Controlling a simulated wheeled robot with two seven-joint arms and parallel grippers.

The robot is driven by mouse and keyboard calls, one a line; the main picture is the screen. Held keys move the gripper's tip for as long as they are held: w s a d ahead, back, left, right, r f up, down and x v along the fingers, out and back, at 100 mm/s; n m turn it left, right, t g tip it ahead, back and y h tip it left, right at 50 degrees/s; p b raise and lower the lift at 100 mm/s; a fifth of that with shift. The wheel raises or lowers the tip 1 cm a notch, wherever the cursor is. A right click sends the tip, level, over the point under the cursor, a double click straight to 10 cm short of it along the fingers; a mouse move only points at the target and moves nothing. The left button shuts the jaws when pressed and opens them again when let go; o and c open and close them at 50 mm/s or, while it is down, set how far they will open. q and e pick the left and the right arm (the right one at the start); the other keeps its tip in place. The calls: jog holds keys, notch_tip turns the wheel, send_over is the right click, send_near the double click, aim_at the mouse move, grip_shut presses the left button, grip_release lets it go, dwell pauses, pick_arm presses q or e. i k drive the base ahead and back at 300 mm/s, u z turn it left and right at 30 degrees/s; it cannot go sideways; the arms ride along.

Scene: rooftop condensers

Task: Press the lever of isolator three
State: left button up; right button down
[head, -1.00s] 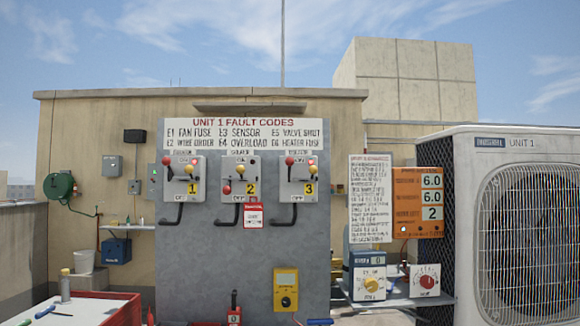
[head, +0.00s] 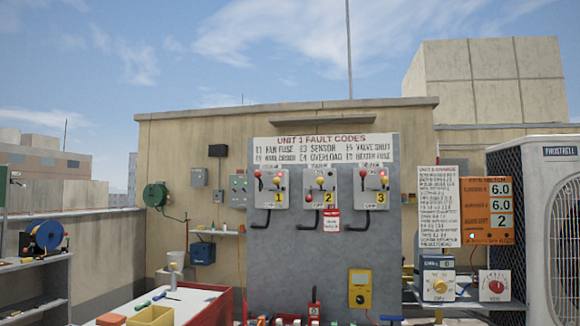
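Isolator three (head: 376,187) is a light grey box with a yellow label "3", at the right of a row of three on the grey panel. A red ball knob (head: 362,173) shows at its upper left, seemingly its lever end; the handle itself is too small to make out clearly. Isolator one (head: 268,190) has its red knob similarly high. Isolator two (head: 320,190) has its red knob lower. A black conduit bends out below each box. Neither of my grippers is in view, and nothing touches the isolators.
A red-edged bench (head: 190,302) with tools and a yellow bin (head: 152,316) stands in front at lower left. A yellow meter (head: 360,289) is low on the panel. A shelf with dial boxes (head: 439,287) and a condenser (head: 530,190) stand right. A shelf rack (head: 35,285) is far left.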

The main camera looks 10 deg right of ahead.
aim_at(362, 173)
jog(key=u, duration=0.3)
jog(key=i, duration=2.1)
jog(key=z, duration=1.35)
jog(key=i, duration=0.75)
jog(key=z, duration=0.55)
